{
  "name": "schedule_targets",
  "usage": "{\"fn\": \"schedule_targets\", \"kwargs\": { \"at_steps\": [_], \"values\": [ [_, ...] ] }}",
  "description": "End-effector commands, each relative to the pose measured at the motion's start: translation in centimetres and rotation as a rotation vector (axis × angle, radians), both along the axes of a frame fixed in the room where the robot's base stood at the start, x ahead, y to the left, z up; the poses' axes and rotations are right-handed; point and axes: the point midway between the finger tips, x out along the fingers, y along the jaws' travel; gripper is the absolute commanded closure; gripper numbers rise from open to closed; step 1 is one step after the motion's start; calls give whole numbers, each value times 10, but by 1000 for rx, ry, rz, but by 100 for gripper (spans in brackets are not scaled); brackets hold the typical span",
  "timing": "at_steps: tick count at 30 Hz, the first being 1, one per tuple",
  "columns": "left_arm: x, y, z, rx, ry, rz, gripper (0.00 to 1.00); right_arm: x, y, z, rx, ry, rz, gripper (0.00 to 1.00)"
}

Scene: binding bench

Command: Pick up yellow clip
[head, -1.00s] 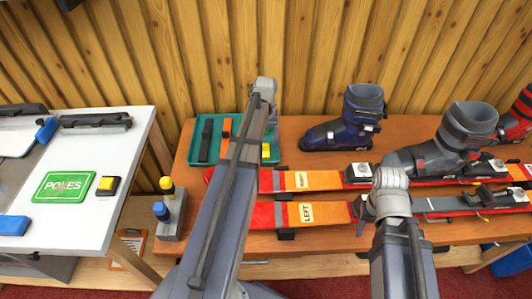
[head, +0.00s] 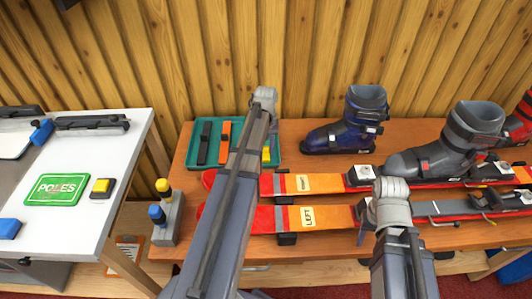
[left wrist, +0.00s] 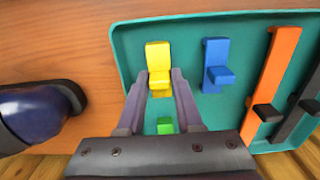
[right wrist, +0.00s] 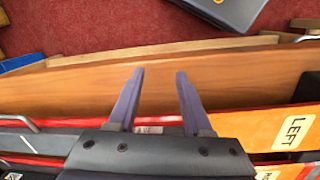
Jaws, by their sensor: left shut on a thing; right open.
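The yellow clip (left wrist: 158,60) is at the teal tray (left wrist: 125,40), between the two fingers of my left gripper (left wrist: 160,74), which is shut on it. I cannot tell whether the clip still touches the tray floor. In the head view, a bit of the yellow clip (head: 266,154) shows beside my left arm, which hides the fingers. A blue clip (left wrist: 216,64) lies right of it in the left wrist view, and a green piece (left wrist: 165,126) shows between the fingers. My right gripper (right wrist: 160,74) is open and empty above the bench front edge.
Orange (head: 224,142) and black (head: 204,142) bars lie in the tray. A blue boot (head: 343,125) stands right of it. Two red-orange skis (head: 330,218) lie in front. Two bottles (head: 160,203) stand at the bench's left edge; a white table (head: 100,150) is further left.

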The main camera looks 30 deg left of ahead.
Motion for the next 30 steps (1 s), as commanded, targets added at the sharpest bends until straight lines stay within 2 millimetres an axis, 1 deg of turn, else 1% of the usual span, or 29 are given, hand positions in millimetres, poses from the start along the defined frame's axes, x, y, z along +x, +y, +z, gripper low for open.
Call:
{"fn": "schedule_targets", "kwargs": {
  "at_steps": [1, 4, 5, 16, 20, 26, 30],
  "values": [
    [0, 0, 0, 0, 0, 0, 87, 0, 0, 0, 0, 0, 0, 50],
    [0, 0, 0, 0, 0, 0, 99, 0, 0, 0, 0, 0, 0, 50],
    [0, 0, 0, 0, 0, 0, 100, 0, 0, 0, 0, 0, 0, 50],
    [0, 0, 0, 0, 0, 0, 100, 0, 0, 0, 0, 0, 0, 50],
    [0, 0, 3, 0, 0, 0, 100, 0, 0, 3, 0, 0, 0, 50],
    [0, 0, 18, 0, 0, 0, 100, 0, 0, 18, 0, 0, 0, 50],
    [0, 0, 36, 0, 0, 0, 100, 0, 0, 36, 0, 0, 0, 50]
  ]
}}
